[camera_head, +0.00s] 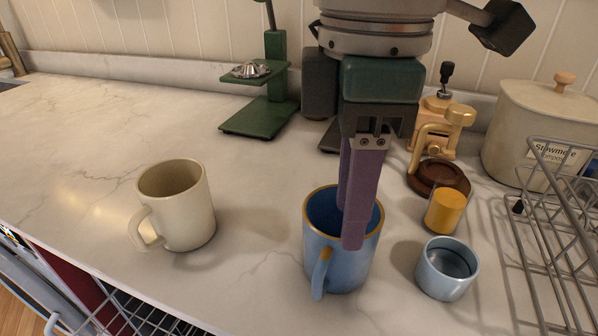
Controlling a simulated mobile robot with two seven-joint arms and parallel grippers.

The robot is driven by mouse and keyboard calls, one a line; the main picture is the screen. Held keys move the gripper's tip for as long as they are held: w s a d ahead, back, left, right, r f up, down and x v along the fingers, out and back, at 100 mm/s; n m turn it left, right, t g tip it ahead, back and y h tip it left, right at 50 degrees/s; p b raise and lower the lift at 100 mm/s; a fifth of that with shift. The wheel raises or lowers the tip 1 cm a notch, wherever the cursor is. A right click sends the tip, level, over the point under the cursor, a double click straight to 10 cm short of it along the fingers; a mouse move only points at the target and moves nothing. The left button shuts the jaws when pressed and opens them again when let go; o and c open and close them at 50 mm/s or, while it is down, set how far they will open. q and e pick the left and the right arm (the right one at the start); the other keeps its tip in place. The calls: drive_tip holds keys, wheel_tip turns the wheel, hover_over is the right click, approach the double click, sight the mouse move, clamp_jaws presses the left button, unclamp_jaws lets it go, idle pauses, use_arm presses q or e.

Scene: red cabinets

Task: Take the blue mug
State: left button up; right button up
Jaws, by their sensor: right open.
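The blue mug (330,262) stands upright on the counter, with a tan rim and its handle toward me. My right gripper (347,228) points down over the mug, its two purple fingers apart and holding nothing. The nearer finger overlaps the front rim in the picture. The farther finger shows against the mug's opening. I cannot tell how deep the fingers are or whether they touch the mug. My left gripper is not in view.
A cream mug (186,212) stands to the left. A small pale blue cup (447,270), an orange cup (445,211) and a wire rack (560,235) are to the right. A green stand (262,115), a grinder (437,125) and a canister (540,125) stand behind. The left counter is clear.

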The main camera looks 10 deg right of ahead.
sight(338, 287)
wheel_tip(338, 287, down, 8)
drive_tip(key=shift+s+a+f+b, duration=0.1)
drive_tip(key=shift+a+f+b, duration=0.1)
drive_tip(key=shift+b, duration=0.3)
drive_tip(key=shift+c, duration=0.3)
drive_tip(key=shift+d, duration=0.1)
clamp_jaws()
idle(0.7)
